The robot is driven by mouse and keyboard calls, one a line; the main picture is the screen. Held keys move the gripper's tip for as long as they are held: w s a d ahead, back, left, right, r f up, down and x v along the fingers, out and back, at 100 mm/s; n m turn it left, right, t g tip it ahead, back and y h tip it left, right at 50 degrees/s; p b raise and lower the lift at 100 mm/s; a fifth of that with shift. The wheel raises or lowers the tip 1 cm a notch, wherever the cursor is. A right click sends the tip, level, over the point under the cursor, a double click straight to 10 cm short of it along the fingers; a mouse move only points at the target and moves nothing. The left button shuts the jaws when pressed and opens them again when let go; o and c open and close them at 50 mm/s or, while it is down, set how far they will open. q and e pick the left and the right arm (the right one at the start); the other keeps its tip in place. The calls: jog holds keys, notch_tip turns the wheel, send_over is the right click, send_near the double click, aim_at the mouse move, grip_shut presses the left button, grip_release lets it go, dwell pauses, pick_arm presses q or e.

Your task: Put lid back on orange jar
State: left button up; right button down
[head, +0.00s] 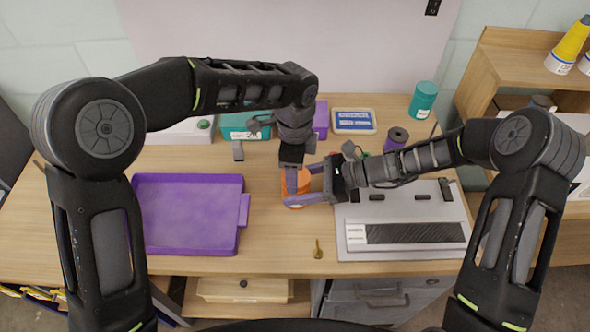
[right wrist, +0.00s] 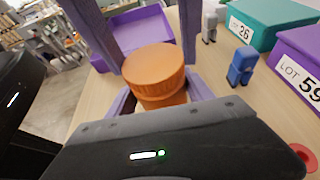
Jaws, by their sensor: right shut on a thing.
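The orange jar (head: 296,203) stands on the table right of the purple tray. My right gripper (head: 306,185) reaches in from the right and is shut on the jar, low on its sides. The right wrist view shows the orange lid (right wrist: 153,62), a wide flat disc, on top of the narrower jar body (right wrist: 162,99). The lid looks level, but whether it is fully seated cannot be told. My left gripper (head: 291,188) comes down from above, its purple fingers on either side of the lid. Whether they press on the lid is unclear.
The purple tray (head: 190,248) is empty at the left. A grey board (head: 385,212) lies close at the right. A small brass-coloured item (head: 318,249) lies in front. Teal (right wrist: 262,25) and purple (right wrist: 300,62) labelled boxes stand behind, with a small blue object (right wrist: 242,66) nearby.

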pick_arm(q)
jog(key=m, duration=0.5)
jog(key=shift+m, duration=0.4)
jog(key=m, duration=0.3)
jog(key=shift+w, duration=0.1)
jog(key=m, duration=0.5)
jog(key=shift+d, duration=0.1)
jog(key=m, duration=0.8)
jog(key=shift+d, duration=0.15)
jog(key=m, duration=0.4)
jog(key=shift+s+d+f, duration=0.1)
jog(key=shift+s+f, duration=0.2)
jog(key=shift+f, duration=0.05)
jog(key=shift+w+r+m, duration=0.25)
jog(key=shift+r+m, duration=0.05)
jog(key=shift+m, duration=0.5)
